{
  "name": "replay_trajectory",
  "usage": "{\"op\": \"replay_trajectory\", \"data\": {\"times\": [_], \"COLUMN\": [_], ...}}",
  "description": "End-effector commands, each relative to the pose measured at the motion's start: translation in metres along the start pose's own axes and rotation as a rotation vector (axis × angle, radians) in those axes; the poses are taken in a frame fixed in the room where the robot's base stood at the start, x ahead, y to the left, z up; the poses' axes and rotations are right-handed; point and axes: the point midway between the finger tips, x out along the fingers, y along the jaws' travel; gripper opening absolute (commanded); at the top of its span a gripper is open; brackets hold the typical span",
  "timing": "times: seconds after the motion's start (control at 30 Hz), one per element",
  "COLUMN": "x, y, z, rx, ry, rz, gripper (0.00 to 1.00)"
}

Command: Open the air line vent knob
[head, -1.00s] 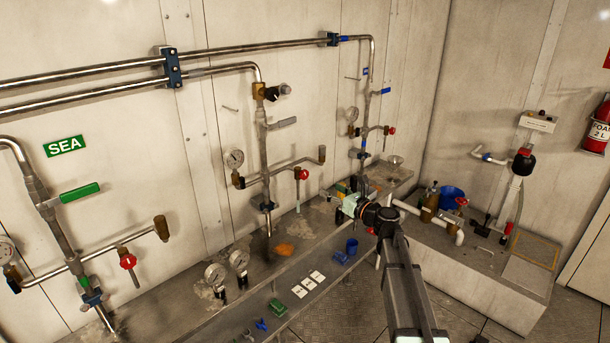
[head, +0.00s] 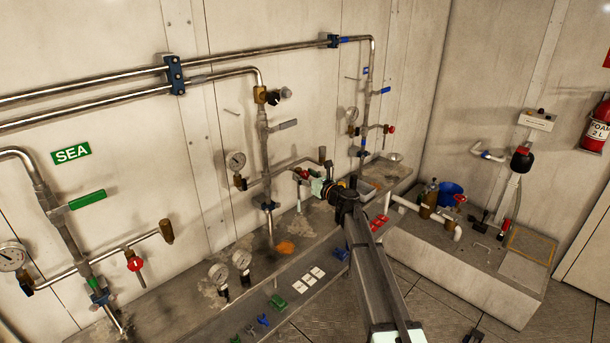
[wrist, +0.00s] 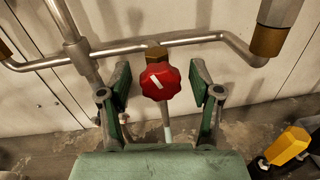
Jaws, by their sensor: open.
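A red knob (wrist: 160,81) with a white line mark sits on a brass fitting under a horizontal pipe in the wrist view. The line slants from upper left to lower right. My gripper (wrist: 161,87) is open, with one green-grey finger on each side of the knob and a visible gap on both sides. In the head view my gripper (head: 312,182) is at the middle pipe assembly and largely covers this knob. I cannot tell the exact depth between fingertips and knob.
A pipe (wrist: 112,50) runs behind the knob to a brass end cap (wrist: 268,40) at right. A yellow hexagonal part (wrist: 287,146) is at lower right. Other red knobs are at far left (head: 135,264) and on the right assembly (head: 389,129).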

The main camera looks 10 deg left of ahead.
Motion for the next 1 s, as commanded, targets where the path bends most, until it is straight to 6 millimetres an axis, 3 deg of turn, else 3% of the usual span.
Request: {"op": "replay_trajectory", "data": {"times": [0.23, 0.4, 0.67, 1.0], "x": [0.0003, 0.0002, 0.0004, 0.0007], "y": [0.0001, 0.0000, -0.0002, -0.0004], "z": [-0.0002, 0.0000, -0.0021, -0.0064], "rx": [0.000, 0.000, -0.016, -0.190], "ry": [0.000, 0.000, -0.003, -0.020], "rz": [0.000, 0.000, 0.000, 0.002], "gripper": [0.64, 0.04, 0.03, 0.03]}}
